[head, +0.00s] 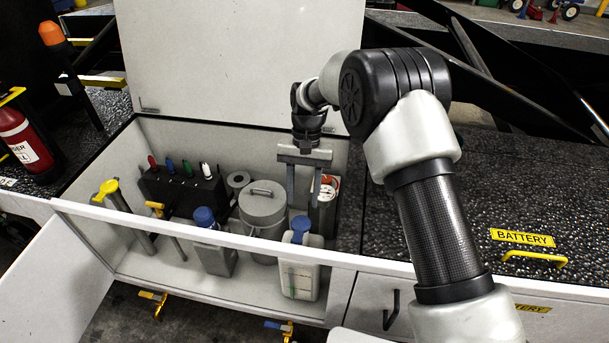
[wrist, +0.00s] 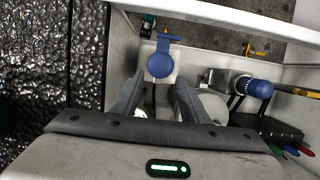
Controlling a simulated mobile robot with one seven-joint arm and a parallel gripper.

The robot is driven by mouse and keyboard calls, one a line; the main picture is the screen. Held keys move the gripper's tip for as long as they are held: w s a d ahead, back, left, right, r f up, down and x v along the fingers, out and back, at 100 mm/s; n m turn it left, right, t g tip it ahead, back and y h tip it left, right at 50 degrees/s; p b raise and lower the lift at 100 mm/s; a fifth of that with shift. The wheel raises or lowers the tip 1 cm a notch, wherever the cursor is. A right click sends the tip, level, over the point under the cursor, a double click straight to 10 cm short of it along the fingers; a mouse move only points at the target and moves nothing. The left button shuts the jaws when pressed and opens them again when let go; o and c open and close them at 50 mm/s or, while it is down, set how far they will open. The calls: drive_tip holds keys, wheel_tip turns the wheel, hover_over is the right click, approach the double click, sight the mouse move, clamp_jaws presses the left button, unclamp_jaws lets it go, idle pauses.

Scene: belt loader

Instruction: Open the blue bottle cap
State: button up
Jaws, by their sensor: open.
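A white bottle (head: 299,277) with a blue cap (head: 301,227) stands upright at the front right of the open compartment. In the wrist view a round blue cap (wrist: 160,65) with a flat tab lies just beyond the fingertips, between their lines. A grey bottle (head: 216,259) with another blue cap (head: 204,216) stands left of it; that ribbed cap shows at the right of the wrist view (wrist: 254,87). My gripper (head: 302,202) points down, open and empty, just behind and above the white bottle's cap.
A grey lidded canister (head: 263,210) stands close left of my gripper. A black rack (head: 184,192) with coloured handles is at the back left. The compartment's front wall (head: 185,231) and raised lid (head: 240,55) bound the space. A dark speckled deck (head: 500,205) lies right.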

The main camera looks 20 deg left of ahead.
drive_tip(key=p+v, duration=0.2)
drive_tip(key=v, duration=1.5)
drive_tip(key=shift+d+r, duration=0.1)
drive_tip(key=shift+r, duration=0.05)
